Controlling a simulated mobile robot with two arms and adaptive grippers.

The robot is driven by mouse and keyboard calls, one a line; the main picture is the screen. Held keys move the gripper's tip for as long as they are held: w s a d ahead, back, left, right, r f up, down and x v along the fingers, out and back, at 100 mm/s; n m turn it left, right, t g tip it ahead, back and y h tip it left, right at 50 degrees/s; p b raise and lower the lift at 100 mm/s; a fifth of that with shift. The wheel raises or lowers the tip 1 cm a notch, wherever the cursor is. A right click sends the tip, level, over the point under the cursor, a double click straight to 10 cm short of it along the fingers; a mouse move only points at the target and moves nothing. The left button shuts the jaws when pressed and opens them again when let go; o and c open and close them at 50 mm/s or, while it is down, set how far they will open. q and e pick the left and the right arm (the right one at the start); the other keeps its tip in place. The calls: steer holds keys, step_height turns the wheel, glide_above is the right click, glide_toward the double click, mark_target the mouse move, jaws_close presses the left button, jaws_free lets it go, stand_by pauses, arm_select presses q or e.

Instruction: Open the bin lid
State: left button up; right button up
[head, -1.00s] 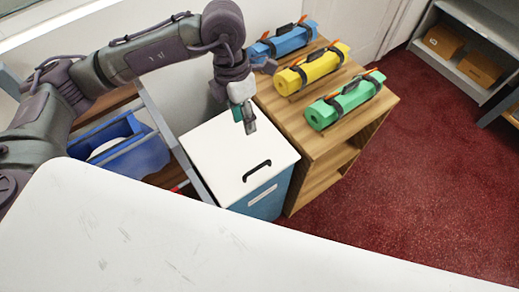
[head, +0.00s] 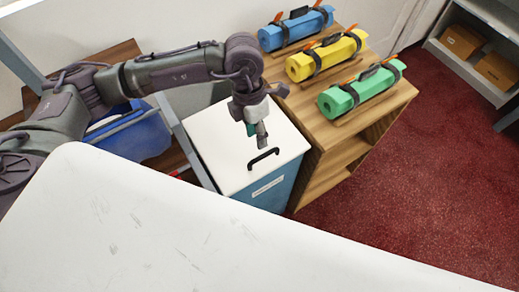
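The bin (head: 268,190) is a blue box with a flat white lid (head: 215,142) and a label on its front. The lid lies closed on the bin. A black bar handle (head: 263,158) is fixed near the lid's front edge. My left gripper (head: 262,142) points down over the lid, just behind the handle. It appears a little above the handle, with no clear contact. Its fingertips are small and look close together, so I cannot tell whether they are open or shut. My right gripper is not in view.
A wooden shelf unit (head: 350,140) stands right of the bin with blue (head: 295,28), yellow (head: 326,55) and green (head: 362,90) rolls on top. A blue container (head: 140,137) is at left. A white table (head: 150,225) fills the foreground. Red carpet (head: 420,170) is clear at right.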

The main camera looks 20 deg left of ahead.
mark_target(260, 156)
arm_select(q)
steer(key=f, duration=0.5)
steer(key=s+d+f, duration=0.1)
steer(key=f, duration=0.1)
steer(key=shift+d+f+p, duration=0.1)
steer(key=shift+f+p, duration=0.05)
steer(key=shift+p, duration=0.15)
jaws_close()
